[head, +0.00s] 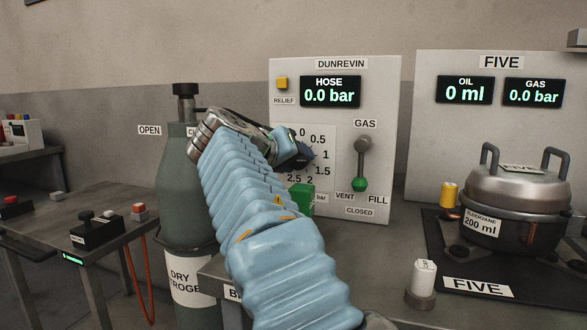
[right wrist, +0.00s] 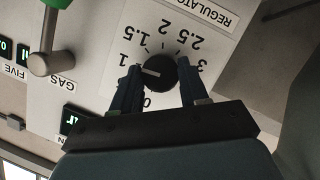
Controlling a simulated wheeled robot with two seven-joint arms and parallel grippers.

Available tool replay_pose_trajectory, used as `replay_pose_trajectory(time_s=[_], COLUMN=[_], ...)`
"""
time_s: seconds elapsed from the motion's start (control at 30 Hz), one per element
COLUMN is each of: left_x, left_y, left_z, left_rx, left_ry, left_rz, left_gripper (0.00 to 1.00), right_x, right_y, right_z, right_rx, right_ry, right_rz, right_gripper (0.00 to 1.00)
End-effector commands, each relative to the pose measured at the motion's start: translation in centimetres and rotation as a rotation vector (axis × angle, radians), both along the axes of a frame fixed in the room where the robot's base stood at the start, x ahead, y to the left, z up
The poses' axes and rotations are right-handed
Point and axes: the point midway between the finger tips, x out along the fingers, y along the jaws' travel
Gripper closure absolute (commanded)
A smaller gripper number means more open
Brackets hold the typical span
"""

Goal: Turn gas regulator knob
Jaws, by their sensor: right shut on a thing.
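The gas regulator knob (right wrist: 160,73) is a round black dial with a white pointer line, set in a numbered scale. My right gripper (right wrist: 161,80) is shut on it, one finger on each side. In the right wrist view the pointer faces left, toward the finger, a little below the 1 mark; the 0.5 mark is hidden there. In the head view my right gripper (head: 297,155) reaches the dial and hides most of the knob. The regulator panel (head: 385,90) reads HOSE 0.0 bar on its display (head: 331,91). My left gripper is not in view.
A grey gas lever with a green tip (head: 361,160) is right of the dial, pointing down. A gas cylinder (head: 172,190) stands left. A metal pot (head: 520,195) sits on a dark mat at right, near a white-topped cylinder (head: 423,280). A side table (head: 65,215) holds switches.

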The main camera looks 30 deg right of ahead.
Motion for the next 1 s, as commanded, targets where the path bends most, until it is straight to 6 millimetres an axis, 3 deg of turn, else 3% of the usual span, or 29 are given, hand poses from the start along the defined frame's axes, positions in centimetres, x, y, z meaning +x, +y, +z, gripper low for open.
replay_pose_trajectory(time_s=[0.1,0.5,1.0], left_x=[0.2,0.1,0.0], left_y=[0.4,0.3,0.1], left_z=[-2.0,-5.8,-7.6], left_rx=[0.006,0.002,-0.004], left_ry=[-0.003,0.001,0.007], left_rz=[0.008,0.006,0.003], left_gripper=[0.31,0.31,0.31], right_x=[0.0,-0.2,-0.3], right_y=[-0.1,-0.2,-0.2], right_z=[-0.6,-0.4,-0.1], right_rx=[0.066,0.281,0.408], right_ry=[-0.078,-0.329,-0.476], right_rz=[0.002,0.001,0.000], right_gripper=[0.87,0.87,0.87])
